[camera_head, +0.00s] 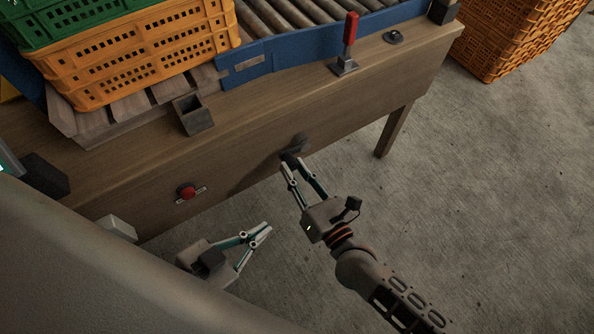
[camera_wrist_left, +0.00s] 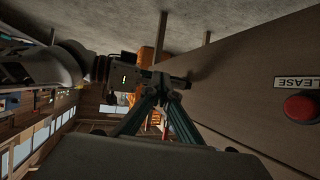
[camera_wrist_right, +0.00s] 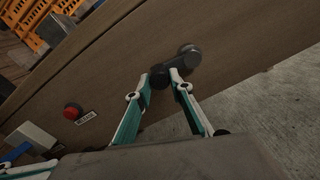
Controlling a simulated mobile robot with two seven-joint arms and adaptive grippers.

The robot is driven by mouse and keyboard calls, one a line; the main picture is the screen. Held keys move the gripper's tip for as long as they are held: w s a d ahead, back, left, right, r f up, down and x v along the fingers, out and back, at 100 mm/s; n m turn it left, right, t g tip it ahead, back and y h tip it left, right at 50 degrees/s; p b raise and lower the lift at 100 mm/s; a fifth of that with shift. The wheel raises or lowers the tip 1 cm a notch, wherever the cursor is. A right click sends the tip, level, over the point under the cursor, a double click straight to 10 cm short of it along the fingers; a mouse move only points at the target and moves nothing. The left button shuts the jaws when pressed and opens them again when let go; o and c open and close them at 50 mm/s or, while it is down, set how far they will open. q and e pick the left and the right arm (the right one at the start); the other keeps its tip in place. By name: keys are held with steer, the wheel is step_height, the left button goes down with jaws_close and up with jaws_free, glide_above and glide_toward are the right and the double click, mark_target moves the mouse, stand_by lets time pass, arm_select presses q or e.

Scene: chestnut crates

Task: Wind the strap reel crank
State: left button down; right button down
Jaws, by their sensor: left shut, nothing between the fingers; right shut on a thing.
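The strap reel crank (camera_head: 301,141) is a dark arm with a round hub on the wooden bench's front face. In the right wrist view the crank (camera_wrist_right: 188,58) shows its hub at upper right and its handle end at lower left. My right gripper (camera_head: 293,161) is shut on the handle end, with one finger on each side of it in the right wrist view (camera_wrist_right: 160,77). My left gripper (camera_head: 266,230) is shut and empty, below and left of the crank and apart from the bench front. The strap itself cannot be made out.
A red button (camera_head: 187,192) with a label sits on the bench front (camera_head: 235,165), left of the crank. A red-handled lever (camera_head: 350,30), a dark open box (camera_head: 193,114) and orange crates (camera_head: 150,65) stand on top. Open concrete floor (camera_head: 480,200) lies right.

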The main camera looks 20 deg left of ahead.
steer(key=shift+r+m, duration=0.4)
steer(key=shift+m, duration=0.5)
steer(key=shift+w+r, duration=0.1)
steer(key=c, duration=1.8)
jaws_free()
steer(key=shift+d, duration=0.15)
steer(key=v, duration=0.7)
steer(key=shift+s+d, duration=0.1)
steer(key=shift+s, duration=0.1)
